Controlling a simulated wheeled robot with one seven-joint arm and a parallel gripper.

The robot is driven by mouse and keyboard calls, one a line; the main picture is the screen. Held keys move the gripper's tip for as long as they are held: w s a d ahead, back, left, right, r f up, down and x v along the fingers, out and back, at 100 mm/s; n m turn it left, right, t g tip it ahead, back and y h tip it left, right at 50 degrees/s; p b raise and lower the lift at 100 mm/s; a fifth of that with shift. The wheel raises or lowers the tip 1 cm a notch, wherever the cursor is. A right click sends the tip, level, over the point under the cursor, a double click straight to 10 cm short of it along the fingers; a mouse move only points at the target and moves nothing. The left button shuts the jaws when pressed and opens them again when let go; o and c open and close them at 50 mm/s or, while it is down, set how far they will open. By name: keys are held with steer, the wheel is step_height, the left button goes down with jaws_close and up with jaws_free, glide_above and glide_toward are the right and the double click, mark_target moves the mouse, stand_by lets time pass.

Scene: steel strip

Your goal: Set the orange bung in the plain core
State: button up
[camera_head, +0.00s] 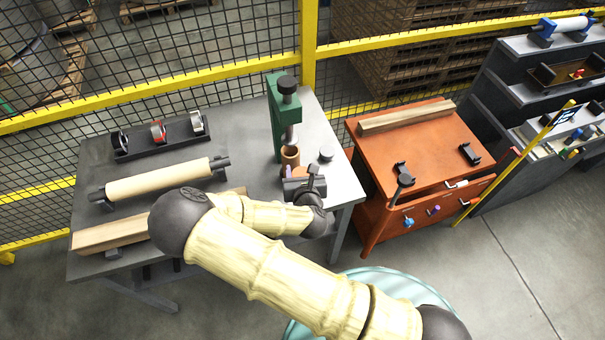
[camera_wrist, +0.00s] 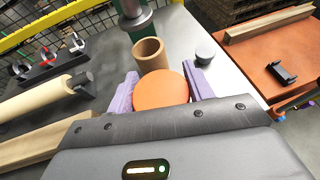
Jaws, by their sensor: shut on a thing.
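The orange bung (camera_wrist: 161,88) is a flat round disc between the two purple fingers of my gripper (camera_wrist: 162,92), which is shut on it. In the head view my gripper (camera_head: 300,178) is over the right part of the grey table, with my arm covering part of it. The plain core (camera_wrist: 150,54) is a short brown open-topped tube standing upright under the green press, just beyond the bung. It also shows in the head view (camera_head: 290,157). The bung is apart from the core's mouth, nearer to me in the wrist view. The core's inside is partly visible.
The green press (camera_head: 281,115) stands over the core with its ram close above. A grey round plug (camera_wrist: 206,48) stands right of the core. A long roll (camera_head: 158,181), a wooden beam (camera_head: 112,236) and a rack of rings (camera_head: 160,139) lie left. An orange cabinet (camera_head: 420,145) stands right.

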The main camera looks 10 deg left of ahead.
mark_target(290, 141)
steer(key=shift+w+a+b, duration=0.25)
steer(key=shift+w+a, duration=0.75)
steer(key=shift+w, duration=0.7)
steer(key=shift+w+a+b, duration=0.3)
steer(key=shift+w+a, duration=0.7)
steer(key=shift+w, duration=0.65)
steer(key=shift+w+a+b, duration=0.25)
steer(key=shift+w+a, duration=0.75)
steer(key=shift+w, duration=0.7)
steer(key=shift+w+a+f, duration=0.1)
steer(key=shift+w, duration=0.05)
steer(key=shift+f+b, duration=0.6)
steer(key=shift+b, duration=0.05)
steer(key=o, duration=1)
steer(key=shift+o, duration=0.2)
steer(key=shift+s, duration=0.2)
